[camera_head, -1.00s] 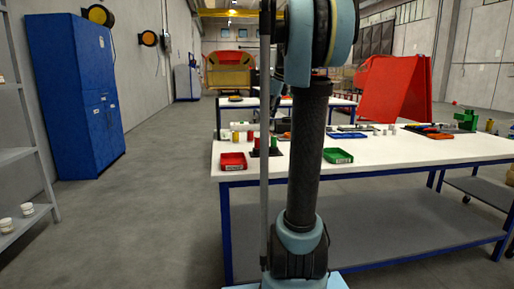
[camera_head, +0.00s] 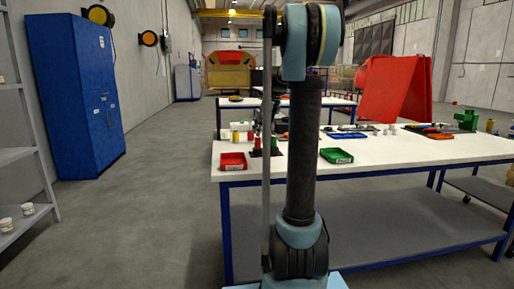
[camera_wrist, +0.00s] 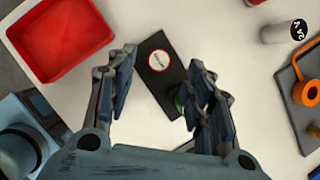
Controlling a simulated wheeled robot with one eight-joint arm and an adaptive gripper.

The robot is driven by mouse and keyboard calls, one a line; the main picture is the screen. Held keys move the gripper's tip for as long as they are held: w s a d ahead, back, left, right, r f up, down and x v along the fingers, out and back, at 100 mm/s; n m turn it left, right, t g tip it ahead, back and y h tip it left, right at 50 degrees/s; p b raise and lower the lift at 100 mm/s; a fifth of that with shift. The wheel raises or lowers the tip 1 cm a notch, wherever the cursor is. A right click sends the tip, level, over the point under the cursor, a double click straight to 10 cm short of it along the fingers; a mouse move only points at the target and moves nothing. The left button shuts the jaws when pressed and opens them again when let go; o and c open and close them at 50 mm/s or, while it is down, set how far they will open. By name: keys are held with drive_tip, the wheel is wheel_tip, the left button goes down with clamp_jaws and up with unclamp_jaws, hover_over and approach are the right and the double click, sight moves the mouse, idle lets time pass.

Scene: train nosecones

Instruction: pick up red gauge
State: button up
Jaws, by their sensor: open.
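The red gauge (camera_wrist: 158,61), a round white face with a red rim, shows in the wrist view on a black stand (camera_wrist: 154,42). My gripper (camera_wrist: 163,56) is open and empty above it, with the gauge between the two fingers in the picture. A green gauge (camera_wrist: 180,101) on the same stand is partly hidden by the right finger. In the head view the red gauge (camera_head: 257,143) and green gauge (camera_head: 274,143) stand near the left end of the white table, and my gripper shows small and dark just above them.
A red tray (camera_wrist: 62,38) lies left of the stand. A silver cylinder (camera_wrist: 284,33) and a dark plate with an orange part (camera_wrist: 307,92) are at the right.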

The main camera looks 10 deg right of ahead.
sight(258, 139)
drive_tip(key=shift+x, duration=3.15)
clamp_jaws()
